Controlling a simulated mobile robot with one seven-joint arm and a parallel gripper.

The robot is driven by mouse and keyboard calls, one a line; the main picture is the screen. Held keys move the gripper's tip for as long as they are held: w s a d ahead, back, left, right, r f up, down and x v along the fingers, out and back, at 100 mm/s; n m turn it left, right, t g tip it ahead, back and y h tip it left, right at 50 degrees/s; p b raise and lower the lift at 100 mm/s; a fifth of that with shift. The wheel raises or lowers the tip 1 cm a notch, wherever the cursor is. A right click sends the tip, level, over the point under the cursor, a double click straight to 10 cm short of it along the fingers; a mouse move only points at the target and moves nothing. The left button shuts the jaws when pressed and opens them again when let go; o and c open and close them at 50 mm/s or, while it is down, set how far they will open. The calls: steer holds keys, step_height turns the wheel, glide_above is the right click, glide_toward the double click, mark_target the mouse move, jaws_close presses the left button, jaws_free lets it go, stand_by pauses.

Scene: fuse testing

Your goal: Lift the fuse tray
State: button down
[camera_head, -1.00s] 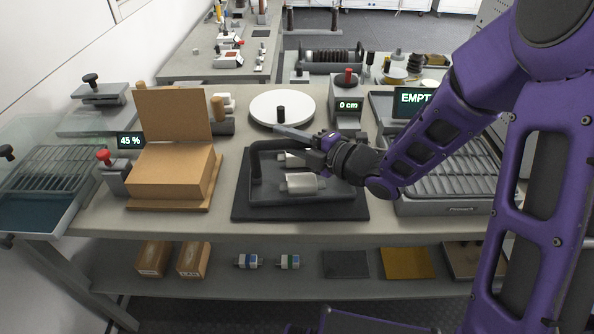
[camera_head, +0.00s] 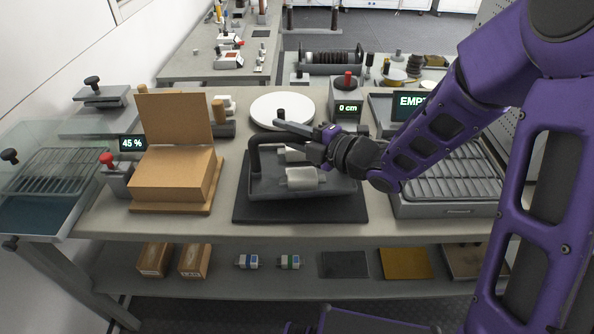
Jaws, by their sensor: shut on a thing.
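The fuse tray (camera_head: 270,188) is a dark grey tray with a raised bar handle (camera_head: 265,143). White fuses (camera_head: 302,177) lie in it, partly hidden by my gripper. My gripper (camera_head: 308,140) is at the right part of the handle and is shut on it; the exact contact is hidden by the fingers. The tray is just above the dark mat (camera_head: 300,214) and looks about level.
A white round plate (camera_head: 268,104) with a dark knob stands close behind. An open brown box (camera_head: 170,178) is left of the tray. A ribbed grey unit (camera_head: 450,180) is close on the right. A "0 cm" display (camera_head: 347,108) stands behind.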

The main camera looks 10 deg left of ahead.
step_height(320, 180, up, 4)
steer(key=shift+r+p, duration=0.25)
steer(key=shift+p, duration=0.8)
steer(key=shift+s, duration=0.1)
